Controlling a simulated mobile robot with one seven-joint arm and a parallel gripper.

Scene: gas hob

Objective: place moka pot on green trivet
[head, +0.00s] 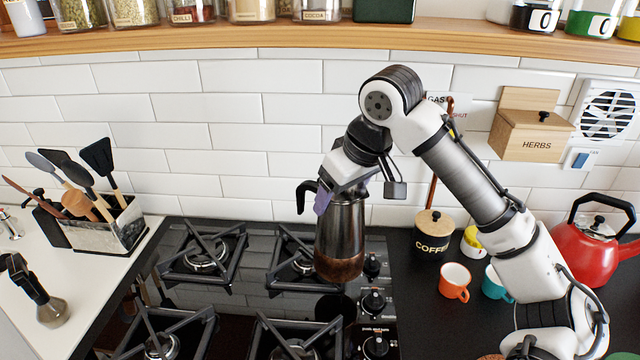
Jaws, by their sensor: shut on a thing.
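The moka pot (342,232), steel with a brown base and a black handle on its left, is held upright or nearly so in the head view. It appears in front of the right side of the hob, seemingly above the surface. My gripper (323,200), with purple finger pads, is shut on the upper part of the pot. The pot's lid and the exact grip are partly hidden by the gripper. I cannot clearly make out the green trivet; only slivers of green show at the bottom right edge.
The black gas hob (205,255) has raised grates. An orange mug (454,282), coffee jar (433,230) and red kettle (592,250) stand to the right. A wooden shelf (280,36) runs above.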

